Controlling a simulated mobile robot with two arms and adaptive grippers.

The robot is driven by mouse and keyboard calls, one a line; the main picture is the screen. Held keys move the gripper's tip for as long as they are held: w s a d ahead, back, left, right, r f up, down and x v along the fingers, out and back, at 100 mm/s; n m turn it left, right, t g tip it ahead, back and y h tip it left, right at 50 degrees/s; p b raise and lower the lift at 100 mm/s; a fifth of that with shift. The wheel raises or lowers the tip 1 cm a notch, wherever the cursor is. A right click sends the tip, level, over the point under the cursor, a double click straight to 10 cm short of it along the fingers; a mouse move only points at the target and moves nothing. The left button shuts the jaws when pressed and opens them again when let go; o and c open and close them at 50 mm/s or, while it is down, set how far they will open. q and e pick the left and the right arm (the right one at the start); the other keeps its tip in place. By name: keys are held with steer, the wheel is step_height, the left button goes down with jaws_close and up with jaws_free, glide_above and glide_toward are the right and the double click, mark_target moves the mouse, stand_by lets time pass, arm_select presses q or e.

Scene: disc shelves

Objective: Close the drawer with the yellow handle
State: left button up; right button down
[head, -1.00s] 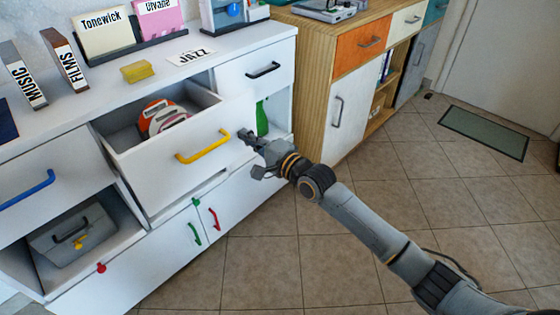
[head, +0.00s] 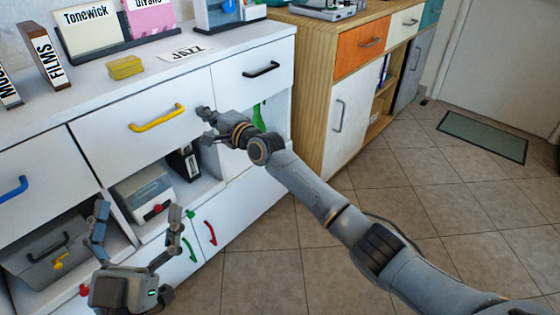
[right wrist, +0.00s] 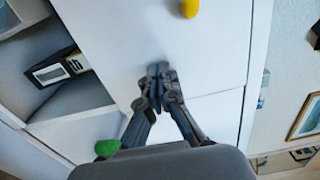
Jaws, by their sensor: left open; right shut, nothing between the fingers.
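The drawer with the yellow handle (head: 157,118) is in the white cabinet in the head view. Its front (head: 110,135) looks level with the neighbouring fronts, and its inside is hidden. My right gripper (head: 204,112) is shut and empty, with its fingertips at the right end of that drawer front, to the right of the handle. In the right wrist view the shut fingers (right wrist: 158,72) point at the white front, and the yellow handle (right wrist: 190,8) shows at the top edge. My left gripper (head: 138,232) is open and empty, low in front of the cabinet.
A blue-handled drawer (head: 30,185) is at the left and a black-handled drawer (head: 255,78) at the right. Open compartments below hold a grey box (head: 50,245) and a white box (head: 145,195). A wooden cabinet (head: 312,100) stands right. The tiled floor (head: 260,270) is clear.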

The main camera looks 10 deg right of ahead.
arm_select(q)
steer(key=shift+s+r+t+h, duration=0.2)
steer(key=shift+s+r+t, duration=0.15)
steer(key=shift+r, duration=0.2)
steer(key=shift+s+r+t+h, duration=0.2)
steer(key=shift+s+r+t, duration=0.15)
steer(key=shift+r, duration=0.2)
steer(key=shift+w, duration=0.1)
